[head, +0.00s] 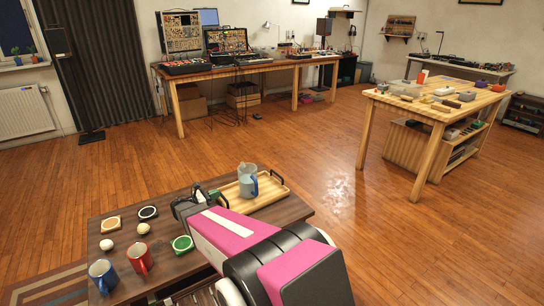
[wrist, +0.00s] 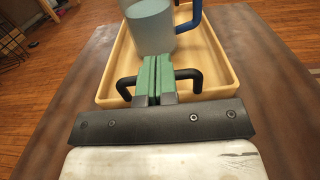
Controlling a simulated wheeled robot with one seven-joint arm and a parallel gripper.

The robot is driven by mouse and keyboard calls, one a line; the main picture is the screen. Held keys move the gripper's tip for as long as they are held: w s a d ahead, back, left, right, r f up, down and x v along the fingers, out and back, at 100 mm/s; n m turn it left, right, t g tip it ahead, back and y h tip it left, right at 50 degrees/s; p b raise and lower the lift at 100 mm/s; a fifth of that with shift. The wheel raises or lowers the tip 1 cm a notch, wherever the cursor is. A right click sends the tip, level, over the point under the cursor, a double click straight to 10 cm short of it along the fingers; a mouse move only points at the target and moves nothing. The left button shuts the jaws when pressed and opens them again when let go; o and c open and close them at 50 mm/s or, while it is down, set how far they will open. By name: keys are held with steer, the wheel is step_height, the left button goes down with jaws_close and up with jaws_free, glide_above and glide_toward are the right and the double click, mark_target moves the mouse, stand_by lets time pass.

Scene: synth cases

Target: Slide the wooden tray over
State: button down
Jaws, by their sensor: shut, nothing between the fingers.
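The wooden tray (head: 268,191) lies on the low dark table, with black handles at its ends. In the wrist view the tray (wrist: 220,68) reaches away from me. A clear jug (head: 247,182) with a blue handle stands on it; the jug also shows in the wrist view (wrist: 150,27), cut off at the top. My gripper (head: 216,193) is at the tray's near end. In the wrist view its green fingers (wrist: 156,60) are together and empty, across the middle of the near black handle (wrist: 126,87). I cannot tell whether they touch the handle or tray.
The low table (head: 296,212) also holds a red mug (head: 139,258), a blue mug (head: 103,275), several coasters and two pale round items left of my arm. Bare tabletop lies right of the tray. A wooden workbench (head: 405,105) stands farther right, beyond open floor.

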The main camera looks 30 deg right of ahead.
step_height(320, 180, up, 11)
steer(key=w+d, duration=0.1)
steer(key=d, duration=3.5)
steer(key=shift+w, duration=0.2)
steer(key=shift+s, duration=0.1)
